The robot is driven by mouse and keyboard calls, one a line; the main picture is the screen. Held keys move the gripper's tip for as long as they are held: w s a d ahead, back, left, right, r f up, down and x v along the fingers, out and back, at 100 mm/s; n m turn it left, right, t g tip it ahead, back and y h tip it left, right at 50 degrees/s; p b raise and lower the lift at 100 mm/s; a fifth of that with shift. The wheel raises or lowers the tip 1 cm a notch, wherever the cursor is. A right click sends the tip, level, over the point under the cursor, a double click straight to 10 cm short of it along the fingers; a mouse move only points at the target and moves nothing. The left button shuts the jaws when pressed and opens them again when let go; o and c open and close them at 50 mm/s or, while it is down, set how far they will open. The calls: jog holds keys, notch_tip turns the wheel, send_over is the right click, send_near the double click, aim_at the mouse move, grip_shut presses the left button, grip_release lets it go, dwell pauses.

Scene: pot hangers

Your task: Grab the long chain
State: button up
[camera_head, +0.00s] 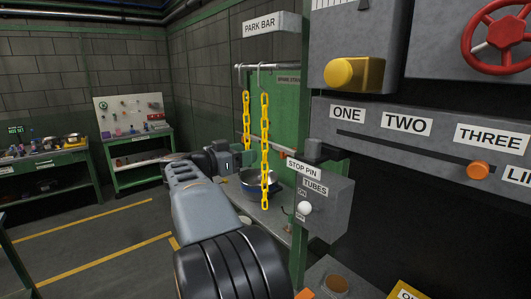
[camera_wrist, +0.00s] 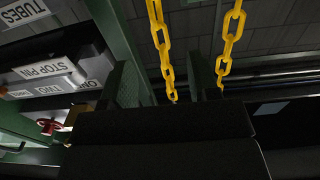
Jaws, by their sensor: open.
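The long yellow chain (camera_head: 264,150) hangs straight down from a hook on the bar in the head view. A shorter yellow chain (camera_head: 246,120) hangs from another hook to its left. My gripper (camera_head: 232,157) is just left of the long chain's lower half, level with it in the picture. In the wrist view two yellow chains (camera_wrist: 228,45) (camera_wrist: 160,45) show beyond the dark gripper parts at the bottom. I cannot tell there which is the long one.
The park bar (camera_head: 282,66) runs above the chains. A grey box marked stop pin and tubes (camera_head: 325,205) stands close on the right. A blue-rimmed pan (camera_head: 250,184) is on the shelf behind. Workbenches stand at the far left, with open floor before them.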

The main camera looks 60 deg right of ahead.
aim_at(262, 148)
jog(key=x, duration=0.4)
jog(key=shift+d+p, duration=0.2)
jog(key=shift+p, duration=0.15)
jog(key=p+x, duration=0.1)
jog(key=x, duration=0.4)
jog(key=shift+s+d+p, duration=0.1)
jog(key=shift+p, duration=0.3)
jog(key=c, duration=1)
jog(key=shift+r, duration=0.1)
